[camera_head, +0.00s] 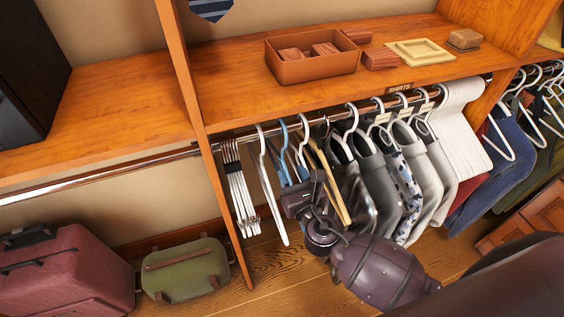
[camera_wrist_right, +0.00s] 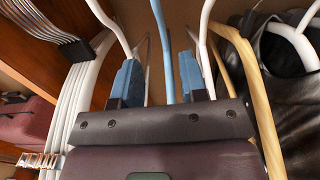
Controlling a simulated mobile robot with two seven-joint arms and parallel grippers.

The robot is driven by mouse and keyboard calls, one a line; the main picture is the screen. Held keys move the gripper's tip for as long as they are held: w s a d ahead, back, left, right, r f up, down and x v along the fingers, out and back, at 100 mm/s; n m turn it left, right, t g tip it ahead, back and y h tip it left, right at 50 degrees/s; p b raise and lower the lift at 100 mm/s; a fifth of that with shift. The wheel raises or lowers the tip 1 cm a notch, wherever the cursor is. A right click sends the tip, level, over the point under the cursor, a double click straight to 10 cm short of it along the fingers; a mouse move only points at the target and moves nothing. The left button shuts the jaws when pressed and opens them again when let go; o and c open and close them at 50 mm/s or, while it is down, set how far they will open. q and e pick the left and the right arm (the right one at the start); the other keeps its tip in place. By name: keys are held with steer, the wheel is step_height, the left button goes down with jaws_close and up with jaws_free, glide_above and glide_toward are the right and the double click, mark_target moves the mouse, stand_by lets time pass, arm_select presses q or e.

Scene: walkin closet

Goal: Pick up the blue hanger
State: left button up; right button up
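The blue hanger (camera_head: 283,150) hangs from the closet rod, between white hangers. Its lower part is hidden behind my right gripper (camera_head: 298,190) in the head view. In the right wrist view, my right gripper (camera_wrist_right: 160,76) is open, with two blue-padded fingers apart. The blue hanger (camera_wrist_right: 163,45) runs upright between these fingers, nearer the right-hand one; whether it touches is not clear. My left gripper is not in view.
White hangers (camera_head: 268,185) hang left of the blue one. A wooden hanger (camera_head: 329,180) and dark clothes (camera_head: 375,175) hang close on the right. A shelf (camera_head: 230,85) with a brown box (camera_head: 310,70) is above. A wooden divider (camera_head: 205,130) stands to the left.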

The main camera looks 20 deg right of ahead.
mark_target(283, 154)
steer(key=shift+w+f, duration=0.2)
steer(key=shift+w, duration=3.5)
jaws_close()
